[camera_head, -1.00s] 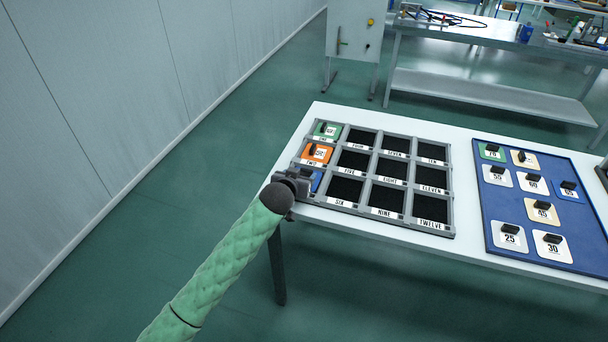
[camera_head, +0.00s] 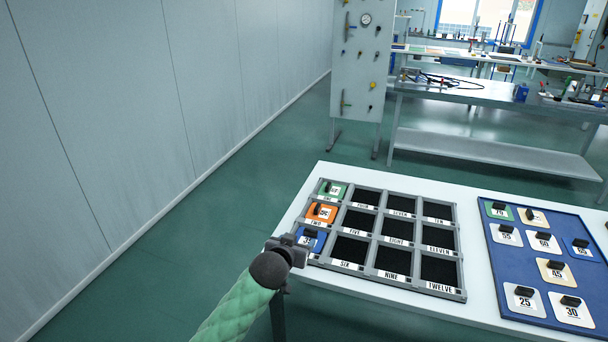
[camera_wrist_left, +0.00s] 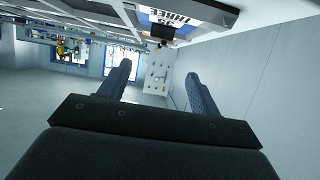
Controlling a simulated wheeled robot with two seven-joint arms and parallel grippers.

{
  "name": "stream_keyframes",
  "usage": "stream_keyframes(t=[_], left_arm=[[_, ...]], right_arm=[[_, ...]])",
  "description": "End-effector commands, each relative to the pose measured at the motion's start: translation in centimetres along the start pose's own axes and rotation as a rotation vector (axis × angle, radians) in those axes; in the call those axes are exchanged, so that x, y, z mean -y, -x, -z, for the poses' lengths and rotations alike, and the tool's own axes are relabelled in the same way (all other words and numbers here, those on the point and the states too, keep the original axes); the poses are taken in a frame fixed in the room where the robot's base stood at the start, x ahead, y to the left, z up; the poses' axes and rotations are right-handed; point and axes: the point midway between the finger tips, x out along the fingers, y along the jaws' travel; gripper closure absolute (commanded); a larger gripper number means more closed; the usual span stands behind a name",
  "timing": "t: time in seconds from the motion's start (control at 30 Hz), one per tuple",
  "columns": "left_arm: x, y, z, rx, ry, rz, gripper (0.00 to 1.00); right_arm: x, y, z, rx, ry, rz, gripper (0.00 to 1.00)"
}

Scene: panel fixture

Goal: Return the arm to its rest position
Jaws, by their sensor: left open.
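My left arm in its green sleeve comes in from the bottom of the head view. My left gripper (camera_head: 290,246) is at the near left corner of the grey panel fixture (camera_head: 386,287), beside the blue tile (camera_head: 310,238). In the left wrist view its two fingers (camera_wrist_left: 157,85) are apart with nothing between them. Green (camera_head: 331,190), orange (camera_head: 320,212) and blue tiles with black knobs sit in the left column of the fixture; the other compartments are empty. The wrist view shows a compartment label reading THREE (camera_wrist_left: 170,18). My right gripper is not in view.
A blue board (camera_head: 500,268) with several numbered tiles lies right of the fixture on the white table (camera_head: 345,173). A wall (camera_head: 110,120) runs along the left, with open floor (camera_head: 215,215) before it. A workbench (camera_head: 480,95) and a gauge panel (camera_head: 358,60) stand behind.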

Motion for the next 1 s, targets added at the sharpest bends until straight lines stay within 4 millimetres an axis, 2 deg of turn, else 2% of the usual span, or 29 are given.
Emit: stream_keyframes(t=[0.1,0.27,0.5,0.77,0.87,1.0], left_arm=[[0.1,0.0,-0.2,0.012,-0.039,0.005,0.37],[0.8,0.3,-1.9,0.111,-0.147,0.036,0.37],[3.8,2.8,-1.9,0.251,-0.246,0.090,0.37],[5.0,5.9,-6.8,0.398,-0.221,0.094,0.37],[5.2,7.1,-9.3,0.451,-0.200,0.089,0.37],[5.1,9.3,-13.7,0.533,-0.151,0.080,0.37]], right_arm=[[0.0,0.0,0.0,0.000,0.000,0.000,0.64],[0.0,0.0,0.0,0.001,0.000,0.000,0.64],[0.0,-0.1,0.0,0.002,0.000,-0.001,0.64],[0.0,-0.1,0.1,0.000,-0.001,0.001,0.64],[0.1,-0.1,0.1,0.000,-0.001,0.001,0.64],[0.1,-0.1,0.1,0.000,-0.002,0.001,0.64]])
